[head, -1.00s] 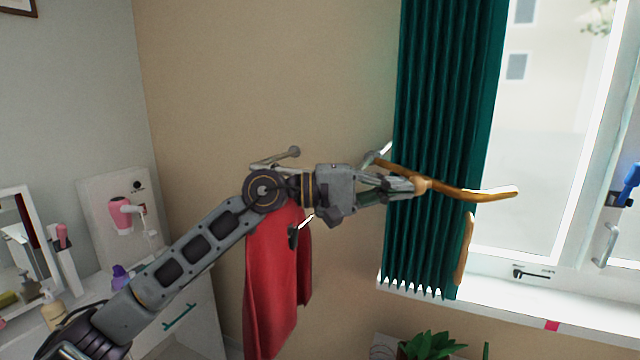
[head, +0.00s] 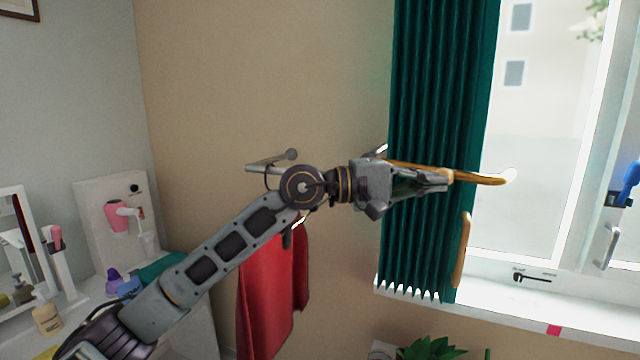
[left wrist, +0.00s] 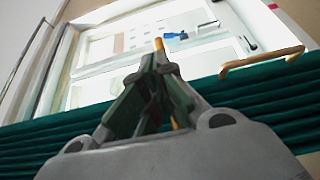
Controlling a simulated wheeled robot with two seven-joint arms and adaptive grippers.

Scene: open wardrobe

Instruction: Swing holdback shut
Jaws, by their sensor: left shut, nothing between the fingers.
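The holdback looks like a long orange-brown wooden bar (head: 490,180) with a curved tip, reaching across the green curtain (head: 430,90) towards the window. My left gripper (head: 446,180) is shut and empty, level with this bar and in front of the curtain. In the left wrist view the shut fingers (left wrist: 158,62) cover most of the bar, and only its tip (left wrist: 158,43) shows beyond them. I cannot tell whether the fingers touch it. A second, upright wooden piece (head: 462,250) stands at the curtain's lower right edge; it also shows in the left wrist view (left wrist: 262,58). My right gripper is out of view.
A red cloth (head: 270,285) hangs on the wall below my forearm, near a metal wall hook (head: 290,155). The window sill (head: 510,305) runs along the right, with a plant (head: 430,348) below. A dresser with bottles and a hair dryer (head: 118,216) is at left.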

